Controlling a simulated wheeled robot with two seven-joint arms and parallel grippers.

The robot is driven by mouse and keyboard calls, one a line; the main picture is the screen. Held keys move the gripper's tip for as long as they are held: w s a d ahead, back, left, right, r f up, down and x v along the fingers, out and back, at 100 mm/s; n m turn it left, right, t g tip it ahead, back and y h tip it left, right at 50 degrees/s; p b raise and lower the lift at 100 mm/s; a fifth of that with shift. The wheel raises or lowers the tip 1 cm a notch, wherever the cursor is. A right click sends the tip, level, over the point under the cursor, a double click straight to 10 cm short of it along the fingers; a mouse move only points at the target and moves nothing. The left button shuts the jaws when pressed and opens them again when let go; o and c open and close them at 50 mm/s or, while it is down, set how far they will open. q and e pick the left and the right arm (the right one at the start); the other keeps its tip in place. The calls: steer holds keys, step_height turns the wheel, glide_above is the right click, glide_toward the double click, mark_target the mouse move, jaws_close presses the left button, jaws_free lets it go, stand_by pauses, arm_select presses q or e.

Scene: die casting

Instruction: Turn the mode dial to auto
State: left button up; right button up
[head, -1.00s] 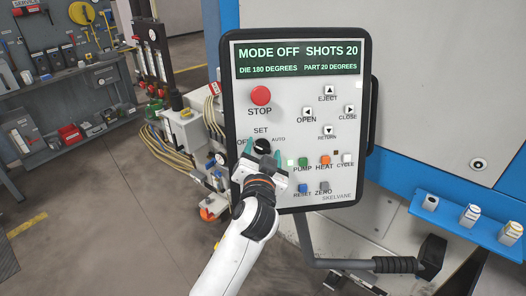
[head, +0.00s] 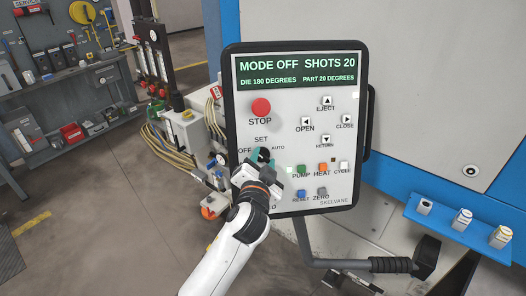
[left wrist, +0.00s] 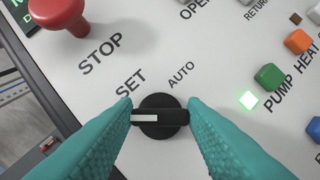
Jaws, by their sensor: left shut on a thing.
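The mode dial (head: 264,152) is a black round knob with a raised bar on the white control panel (head: 290,110), below SET and between OFF and AUTO. The display (head: 297,72) reads MODE OFF. My left gripper (head: 263,158) is at the dial, its teal fingers shut on it. In the left wrist view, the fingers press the two ends of the bar of the dial (left wrist: 160,118). The bar's white mark points to the left of that picture, away from AUTO. OFF is hidden there. My right gripper is not in view.
A red STOP button (head: 261,108) is above the dial. Green PUMP (head: 301,169), orange HEAT (head: 322,167) and blue RESET (head: 301,194) buttons are close on the right. A blue shelf (head: 425,217) with small containers stands at the right.

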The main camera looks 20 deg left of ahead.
arm_select(q)
steer(key=m+p, duration=0.2)
steer(key=m+g+h+p, duration=0.1)
steer(key=m+p, duration=0.1)
steer(key=p, duration=0.1)
steer(key=shift+a+r, duration=0.1)
steer(key=shift+r, duration=0.3)
steer(key=shift+f+m+g+h+p, duration=0.15)
steer(key=shift+m+g+h+p, duration=0.25)
steer(key=shift+m, duration=0.8)
steer(key=m+g, duration=0.1)
steer(key=m, duration=0.2)
steer(key=shift+m+h, duration=0.3)
steer(key=shift+h, duration=0.1)
steer(key=m+g, duration=0.1)
steer(key=m, duration=0.3)
steer(key=shift+w+g, duration=0.1)
steer(key=shift+g, duration=0.3)
steer(key=m+g+y, duration=0.1)
steer(key=m+g, duration=0.1)
steer(key=m, duration=0.2)
steer(key=shift+m, duration=0.4)
steer(key=shift+m+g+y, duration=0.3)
steer(key=shift+m, duration=0.3)
steer(key=o, duration=1)
